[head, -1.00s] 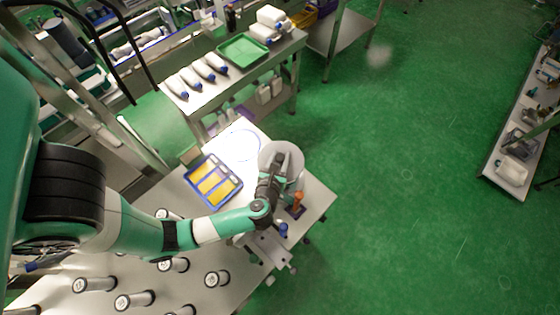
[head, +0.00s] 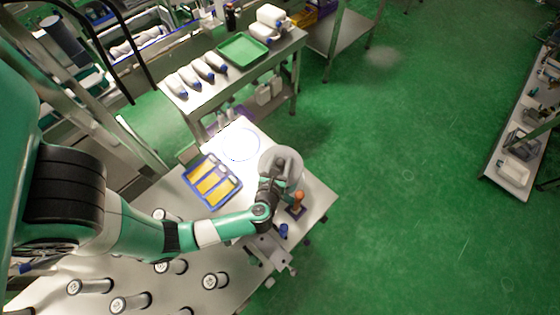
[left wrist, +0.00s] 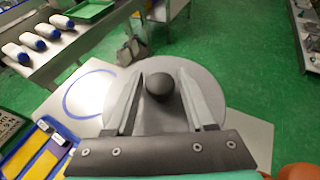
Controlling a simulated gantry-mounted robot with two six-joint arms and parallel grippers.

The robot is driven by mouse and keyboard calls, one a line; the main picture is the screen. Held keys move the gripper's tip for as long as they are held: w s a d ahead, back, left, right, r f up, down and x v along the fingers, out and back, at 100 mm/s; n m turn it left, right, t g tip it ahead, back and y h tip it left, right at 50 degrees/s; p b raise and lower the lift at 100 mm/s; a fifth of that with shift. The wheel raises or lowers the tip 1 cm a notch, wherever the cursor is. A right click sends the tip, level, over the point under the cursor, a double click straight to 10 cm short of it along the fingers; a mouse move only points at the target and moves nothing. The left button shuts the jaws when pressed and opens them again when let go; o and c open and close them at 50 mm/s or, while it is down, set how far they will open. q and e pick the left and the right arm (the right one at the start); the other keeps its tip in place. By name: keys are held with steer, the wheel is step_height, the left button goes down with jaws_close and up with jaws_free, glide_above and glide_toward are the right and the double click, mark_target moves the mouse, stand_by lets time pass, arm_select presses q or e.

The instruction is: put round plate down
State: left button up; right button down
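The round plate (left wrist: 205,92) is a grey disc with a dark knob (left wrist: 160,86) on top. My left gripper (left wrist: 161,76) has its two fingers on either side of the knob and looks shut on it. In the head view the plate (head: 270,157) is under the left gripper (head: 283,168), over the right part of the white table. The gap beneath the plate is hidden. A blue ring outline (head: 241,160) on the bright table surface lies left of the plate, apart from it in the picture. My right gripper is not in view.
A blue tray with yellow strips (head: 212,183) lies left of the plate. An orange-topped post (head: 298,199) and a blue cap (head: 283,230) stand close on the near side. Several cylinders (head: 130,302) lie at lower left. A bench with a green tray (head: 243,50) stands behind.

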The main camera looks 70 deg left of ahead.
arm_select(q)
steer(key=shift+o, duration=0.9)
steer(key=shift+r, duration=0.3)
steer(key=shift+r+p, duration=0.7)
steer(key=shift+p, duration=0.15)
steer(key=v, duration=1.1)
steer(key=shift+s+d+f, duration=0.15)
steer(key=shift+s+d, duration=0.1)
steer(key=shift+d, duration=0.1)
steer(key=shift+w, duration=0.1)
